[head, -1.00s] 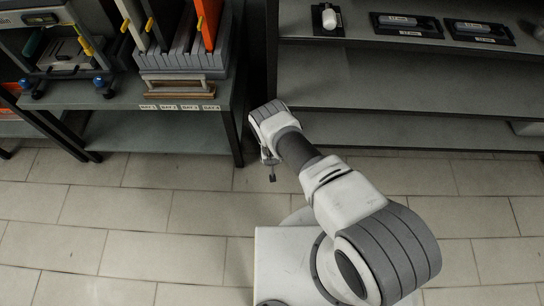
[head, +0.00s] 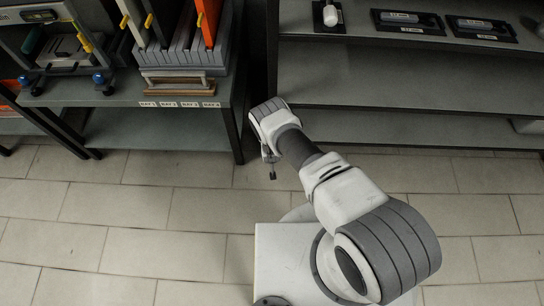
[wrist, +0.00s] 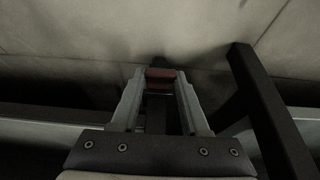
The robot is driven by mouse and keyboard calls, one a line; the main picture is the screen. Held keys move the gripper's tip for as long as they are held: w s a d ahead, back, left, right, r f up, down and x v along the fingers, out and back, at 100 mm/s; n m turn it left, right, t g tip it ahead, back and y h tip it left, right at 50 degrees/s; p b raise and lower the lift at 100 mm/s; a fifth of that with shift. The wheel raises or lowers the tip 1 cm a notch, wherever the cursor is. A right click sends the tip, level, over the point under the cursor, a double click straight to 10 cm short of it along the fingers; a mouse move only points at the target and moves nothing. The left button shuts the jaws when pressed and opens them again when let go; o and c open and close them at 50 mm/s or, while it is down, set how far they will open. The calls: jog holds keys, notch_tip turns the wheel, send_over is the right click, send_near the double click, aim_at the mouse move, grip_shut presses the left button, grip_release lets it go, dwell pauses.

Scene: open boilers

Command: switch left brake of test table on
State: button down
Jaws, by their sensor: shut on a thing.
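At the upper left of the head view, a device stands on a grey-green table (head: 190,122). Two blue knobs on black feet are at its front, a left one (head: 24,82) and a right one (head: 98,79). I cannot tell whether either is a brake of the test table. My gripper (head: 271,165) hangs low over the floor, right of the table and well away from the knobs. In the wrist view my gripper (wrist: 160,82) is shut on a small reddish-brown piece (wrist: 160,73) with a dark part below it. What the piece is cannot be told.
A grey rack (head: 190,50) with an orange panel (head: 208,22) stands on the table. An open shelf (head: 400,80) with black trays is at the upper right. A dark table leg (wrist: 268,115) is close in the wrist view. The tiled floor (head: 110,215) at left is clear.

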jog(key=shift+s+f+t, duration=0.3)
jog(key=shift+f+t, duration=0.15)
jog(key=shift+t, duration=0.25)
jog(key=shift+f+t, duration=0.25)
jog(key=shift+t, duration=0.45)
jog(key=shift+c, duration=2)
grip_release()
jog(key=shift+r, duration=0.2)
